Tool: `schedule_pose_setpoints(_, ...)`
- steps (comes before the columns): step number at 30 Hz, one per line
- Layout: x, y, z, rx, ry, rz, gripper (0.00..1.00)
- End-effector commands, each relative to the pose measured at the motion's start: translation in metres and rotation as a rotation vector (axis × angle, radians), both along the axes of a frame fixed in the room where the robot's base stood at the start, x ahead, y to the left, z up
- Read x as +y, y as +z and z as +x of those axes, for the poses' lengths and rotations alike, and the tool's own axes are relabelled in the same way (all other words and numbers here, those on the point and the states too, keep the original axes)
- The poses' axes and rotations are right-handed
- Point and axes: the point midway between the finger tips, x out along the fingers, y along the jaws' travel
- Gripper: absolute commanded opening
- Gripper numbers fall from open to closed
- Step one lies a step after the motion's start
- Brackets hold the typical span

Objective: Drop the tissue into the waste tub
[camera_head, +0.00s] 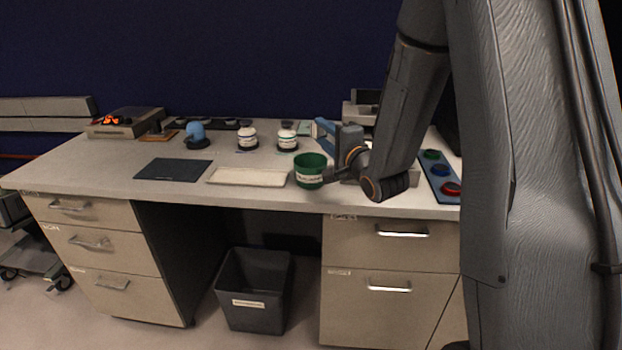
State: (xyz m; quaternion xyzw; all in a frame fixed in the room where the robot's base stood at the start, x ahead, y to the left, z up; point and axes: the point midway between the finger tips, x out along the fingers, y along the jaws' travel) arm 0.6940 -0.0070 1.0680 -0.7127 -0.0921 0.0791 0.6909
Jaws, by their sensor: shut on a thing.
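The green tub (310,177) stands upright near the desk's front edge, open at the top, with a white label too small to read. It is the tub-like container on the desk and looks like the waste tub. My gripper is apart from it.
A cream tray (248,177) lies left of the tub, with a dark mat (173,169) beyond. Two labelled jars (247,138) (287,137) stand behind. A blue panel with coloured buttons (439,171) is at right. A dark grey bin (254,297) stands on the floor below.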

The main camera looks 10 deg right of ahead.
Motion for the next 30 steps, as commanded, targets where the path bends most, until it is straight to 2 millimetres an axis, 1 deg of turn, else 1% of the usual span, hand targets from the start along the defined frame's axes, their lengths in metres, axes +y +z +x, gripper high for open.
schedule_pose_setpoints(1, -0.001, -0.01, 0.001, 0.001, -0.001, 0.0, 0.15)
schedule_pose_setpoints(7, 0.0, -0.03, 0.001, 0.001, 0.0, 0.0, 0.15)
schedule_pose_setpoints(10, 0.001, -0.034, 0.001, 0.0, 0.001, 0.0, 0.15)
schedule_pose_setpoints(17, 0.002, -0.033, 0.0, 0.0, 0.003, 0.0, 0.15)
schedule_pose_setpoints(18, 0.002, -0.033, 0.0, 0.0, 0.003, 0.0, 0.35)
schedule_pose_setpoints(20, 0.002, -0.033, 0.0, 0.0, 0.003, 0.0, 0.45)
schedule_pose_setpoints(21, 0.002, -0.033, 0.0, 0.0, 0.004, 0.0, 0.52)
schedule_pose_setpoints(22, 0.002, -0.033, 0.0, 0.0, 0.004, 0.0, 0.55)
schedule_pose_setpoints(30, 0.002, -0.033, 0.0, 0.0, 0.004, 0.0, 0.55)
